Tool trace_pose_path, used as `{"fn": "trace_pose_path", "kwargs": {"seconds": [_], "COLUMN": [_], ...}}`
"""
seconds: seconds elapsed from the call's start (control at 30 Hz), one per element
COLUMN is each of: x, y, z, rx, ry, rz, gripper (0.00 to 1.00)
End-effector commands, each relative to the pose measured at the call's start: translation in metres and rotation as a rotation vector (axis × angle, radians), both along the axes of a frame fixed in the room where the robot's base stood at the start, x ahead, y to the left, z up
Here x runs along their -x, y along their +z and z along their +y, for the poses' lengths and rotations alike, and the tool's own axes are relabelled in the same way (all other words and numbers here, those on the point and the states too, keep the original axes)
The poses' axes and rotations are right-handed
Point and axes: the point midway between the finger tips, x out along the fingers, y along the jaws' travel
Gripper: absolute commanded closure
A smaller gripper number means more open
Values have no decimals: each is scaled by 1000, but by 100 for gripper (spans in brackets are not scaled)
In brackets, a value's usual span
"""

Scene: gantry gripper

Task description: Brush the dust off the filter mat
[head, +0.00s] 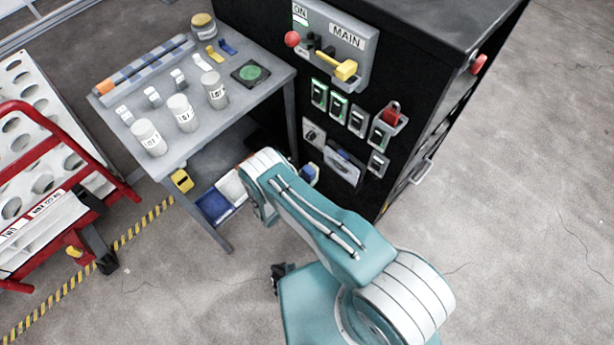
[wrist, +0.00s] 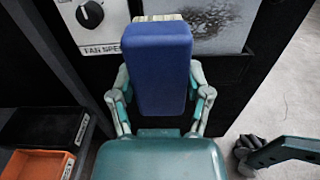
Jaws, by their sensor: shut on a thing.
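My gripper (wrist: 160,92) is shut on a blue brush (wrist: 158,62), whose pale bristles (wrist: 158,18) show at its far end. The filter mat (wrist: 208,38) is a light panel with dark grey dust speckled over it, on the black cabinet front. The bristle end lies in front of the mat's left edge; I cannot tell if it touches. In the head view the mat (head: 343,168) sits low on the cabinet, and a bit of the blue brush (head: 311,173) shows left of it. My arm hides most of the gripper there.
A fan speed knob (wrist: 90,14) is left of the mat. Switches (head: 338,105) and a yellow lever (head: 345,70) are above. A grey table (head: 200,140) with labelled jars stands left. Black (wrist: 45,127) and orange (wrist: 35,165) bins are at lower left. Floor at right is clear.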

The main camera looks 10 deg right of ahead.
Motion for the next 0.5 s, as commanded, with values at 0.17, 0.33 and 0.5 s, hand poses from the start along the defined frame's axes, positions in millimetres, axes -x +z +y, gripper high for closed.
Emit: {"fn": "trace_pose_path", "kwargs": {"seconds": [0.17, 0.33, 0.5], "x": [-4, -13, -23], "y": [0, 0, 0], "z": [0, -16, -34], "rx": [7, 3, -5], "ry": [1, 0, -2], "rz": [-1, -1, -1], "gripper": [75, 75, 75]}}
